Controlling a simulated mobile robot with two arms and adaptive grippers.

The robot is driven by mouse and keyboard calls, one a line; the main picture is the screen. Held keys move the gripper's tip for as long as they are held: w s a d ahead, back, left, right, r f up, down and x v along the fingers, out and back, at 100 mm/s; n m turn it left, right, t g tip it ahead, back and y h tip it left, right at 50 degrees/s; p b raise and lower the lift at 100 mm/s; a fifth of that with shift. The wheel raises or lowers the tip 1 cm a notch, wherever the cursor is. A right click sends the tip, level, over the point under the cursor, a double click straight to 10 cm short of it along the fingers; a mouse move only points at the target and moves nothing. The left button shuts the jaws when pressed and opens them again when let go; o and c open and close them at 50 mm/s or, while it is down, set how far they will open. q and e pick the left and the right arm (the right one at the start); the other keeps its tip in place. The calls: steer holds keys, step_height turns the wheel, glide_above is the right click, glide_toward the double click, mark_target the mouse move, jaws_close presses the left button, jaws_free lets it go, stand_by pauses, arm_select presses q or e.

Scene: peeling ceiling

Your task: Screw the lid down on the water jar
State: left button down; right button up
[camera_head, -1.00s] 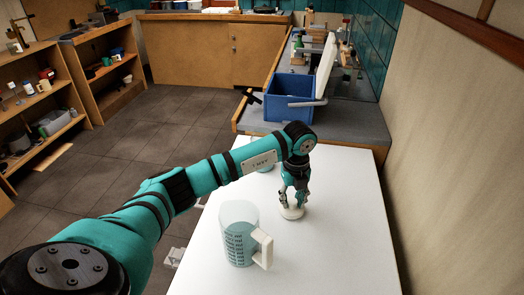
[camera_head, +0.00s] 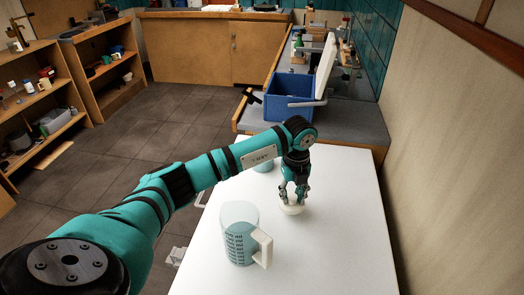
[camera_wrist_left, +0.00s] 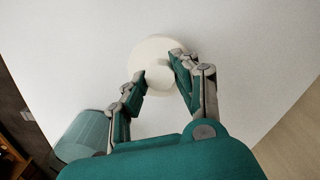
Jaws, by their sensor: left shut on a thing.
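My left gripper (camera_head: 293,200) points down over the white table and is shut on the knob of a round off-white lid (camera_head: 292,210). The left wrist view shows the lid (camera_wrist_left: 150,50) flat below, its knob between the fingertips. The lid is at or just above the table; I cannot tell if there is a gap. A teal vessel (camera_wrist_left: 82,138) shows at the lower left of the wrist view, partly covered by the gripper. My right gripper is not in view.
A teal measuring jug (camera_head: 240,236) with a white handle stands on the white table (camera_head: 340,235), in front of the left gripper. A blue bin (camera_head: 288,97) sits on the grey bench beyond. The table's right side is clear.

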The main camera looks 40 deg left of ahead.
arm_select(q)
steer(key=shift+r, duration=0.45)
stand_by(0.3)
steer(key=shift+r+p, duration=2.1)
steer(key=shift+r, duration=0.45)
